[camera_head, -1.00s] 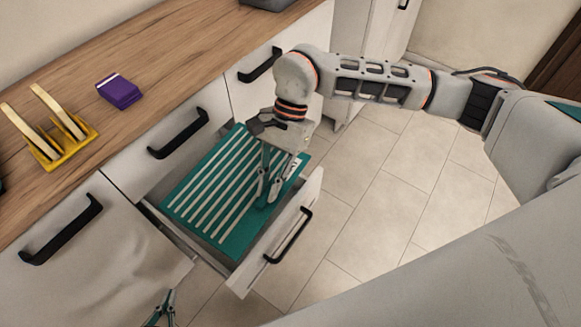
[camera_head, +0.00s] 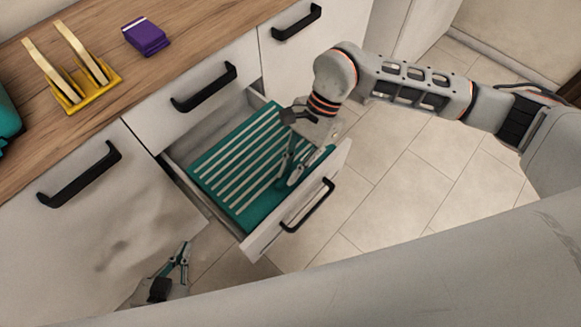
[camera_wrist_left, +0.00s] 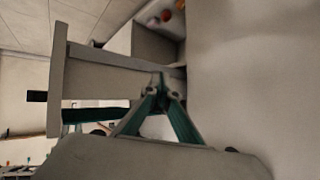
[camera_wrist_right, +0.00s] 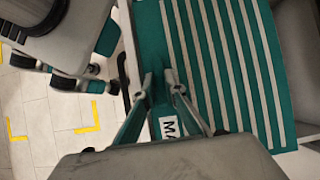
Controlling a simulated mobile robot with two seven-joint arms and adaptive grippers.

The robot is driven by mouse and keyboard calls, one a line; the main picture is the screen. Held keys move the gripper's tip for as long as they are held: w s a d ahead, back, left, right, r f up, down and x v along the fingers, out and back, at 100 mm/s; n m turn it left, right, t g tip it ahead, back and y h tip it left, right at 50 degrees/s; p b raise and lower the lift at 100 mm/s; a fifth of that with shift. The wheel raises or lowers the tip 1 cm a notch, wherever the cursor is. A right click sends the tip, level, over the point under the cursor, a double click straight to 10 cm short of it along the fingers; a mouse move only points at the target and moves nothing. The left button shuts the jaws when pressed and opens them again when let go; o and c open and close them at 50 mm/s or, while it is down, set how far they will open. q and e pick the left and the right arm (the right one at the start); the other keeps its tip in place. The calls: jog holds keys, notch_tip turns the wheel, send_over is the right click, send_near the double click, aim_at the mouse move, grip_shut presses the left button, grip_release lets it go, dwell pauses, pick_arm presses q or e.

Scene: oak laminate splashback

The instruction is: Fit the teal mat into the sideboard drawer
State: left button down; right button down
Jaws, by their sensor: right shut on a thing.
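The teal mat (camera_head: 250,205), with pale stripes, lies within the outline of the open sideboard drawer (camera_head: 262,238). Whether it rests flat on the drawer floor I cannot tell. My right gripper (camera_head: 286,182) is shut on the mat near the drawer's front side. The right wrist view shows its fingertips (camera_wrist_right: 160,80) at the mat's plain border, beside a white label with letters. My left gripper (camera_head: 185,250) is low in front of the cabinet, left of the drawer and apart from the mat. Its fingertips (camera_wrist_left: 161,90) are together with nothing seen between them.
The wooden worktop (camera_head: 115,82) carries a yellow stand (camera_head: 88,95) with upright pale pieces and a purple box (camera_head: 147,38). A teal object (camera_head: 6,118) shows at the left edge. Black handles stick out from the closed fronts. The tiled floor right of the drawer is clear.

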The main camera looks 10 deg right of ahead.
jog(key=shift+f, duration=0.3)
notch_tip(320, 180, down, 2)
jog(key=shift+f+b, duration=0.25)
jog(key=shift+b, duration=0.35)
jog(key=shift+f, duration=0.35)
pick_arm(q)
jog(key=shift+w+d+f+b, duration=0.1)
jog(key=shift+d+f+b, duration=0.1)
jog(key=shift+b, duration=0.2)
pick_arm(e)
jog(key=shift+f, duration=0.9)
pick_arm(q)
jog(key=shift+f, duration=0.15)
jog(key=shift+w+r+p, duration=0.1)
jog(key=shift+r+p, duration=0.2)
jog(key=shift+r, duration=0.2)
jog(key=shift+s+f+b, duration=0.3)
jog(key=shift+f+b, duration=0.05)
jog(key=shift+f, duration=0.2)
pick_arm(e)
jog(key=shift+f, duration=1)
